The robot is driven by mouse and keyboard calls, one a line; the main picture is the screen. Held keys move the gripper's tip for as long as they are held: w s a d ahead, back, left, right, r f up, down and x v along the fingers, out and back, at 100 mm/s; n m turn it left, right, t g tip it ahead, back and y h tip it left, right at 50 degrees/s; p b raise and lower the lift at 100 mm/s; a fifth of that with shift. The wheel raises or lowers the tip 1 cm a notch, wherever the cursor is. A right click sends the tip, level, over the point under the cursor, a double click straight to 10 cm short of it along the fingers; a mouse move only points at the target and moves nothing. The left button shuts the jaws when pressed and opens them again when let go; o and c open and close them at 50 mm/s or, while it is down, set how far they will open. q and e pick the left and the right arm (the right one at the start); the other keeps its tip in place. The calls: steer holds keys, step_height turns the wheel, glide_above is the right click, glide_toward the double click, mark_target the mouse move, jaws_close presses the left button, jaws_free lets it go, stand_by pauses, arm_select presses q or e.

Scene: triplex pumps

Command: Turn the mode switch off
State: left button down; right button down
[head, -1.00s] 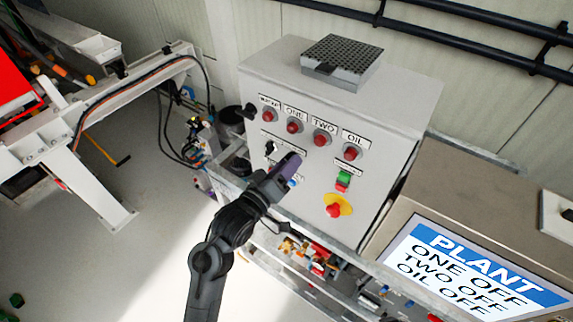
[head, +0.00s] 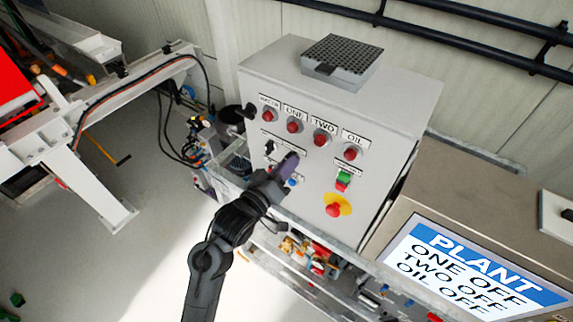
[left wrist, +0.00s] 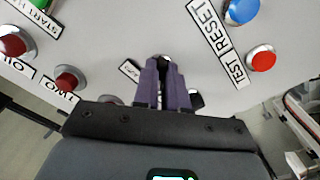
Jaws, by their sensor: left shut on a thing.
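My left gripper (head: 289,160) is in front of the grey control box. In the left wrist view its purple fingers (left wrist: 165,70) are shut on a black rotary switch (left wrist: 164,60), mostly hidden between them. The small label (left wrist: 130,72) beside it is too blurred to read, so I cannot confirm from it that this is the mode switch. A second black switch (head: 269,147) stands left of the gripper; it also shows partly behind the fingers in the left wrist view (left wrist: 196,98). My right gripper is not in view.
A row of red buttons (head: 323,140) lies above the gripper. A blue button (head: 292,181) sits just below it. A yellow-backed red stop button (head: 335,207) is lower right. A screen (head: 470,275) reads PLANT, ONE OFF, TWO OFF, OIL OFF.

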arm_select(q)
steer(key=shift+m, duration=3.7)
steer(key=c, duration=1.2)
jaws_free()
steer(key=shift+a, duration=0.1)
steer(key=b+v, duration=0.2)
steer(key=v, duration=0.8)
steer(key=shift+s+a, duration=0.2)
steer(key=shift+s, duration=0.1)
